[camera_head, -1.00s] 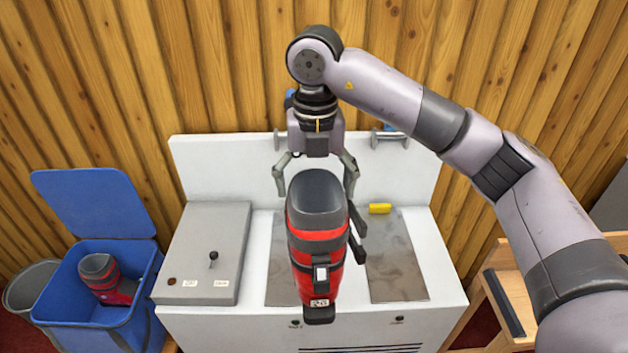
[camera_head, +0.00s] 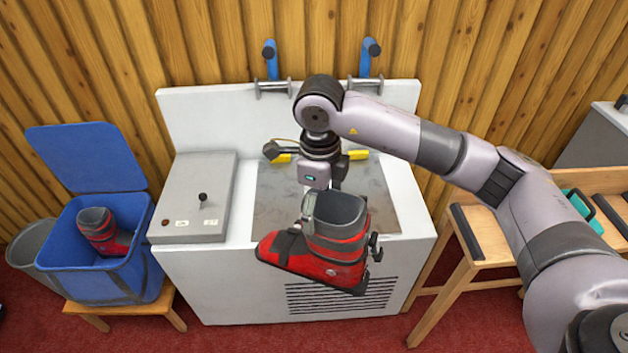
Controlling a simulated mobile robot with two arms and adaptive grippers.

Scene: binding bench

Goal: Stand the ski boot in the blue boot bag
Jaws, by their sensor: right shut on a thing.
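The red and black ski boot (camera_head: 325,256) hangs in front of the white bench, upright, with its dark cuff opening up and its toe to the left. My right gripper (camera_head: 328,192) is shut on it from behind, at the cuff; the fingertips are largely hidden by the boot. The blue boot bag (camera_head: 112,285) stands at the left with its lid (camera_head: 88,158) open at the back. Another red and black boot (camera_head: 106,234) stands inside, towards the left, leaving room to its right. My left gripper is out of view.
The bench (camera_head: 235,285) carries a grey control box (camera_head: 199,190) with a lever, between the held boot and the bag. The bag rests on a low wooden stool (camera_head: 125,312). A grey bin (camera_head: 32,245) stands beside it. A wooden table (camera_head: 480,255) is at right.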

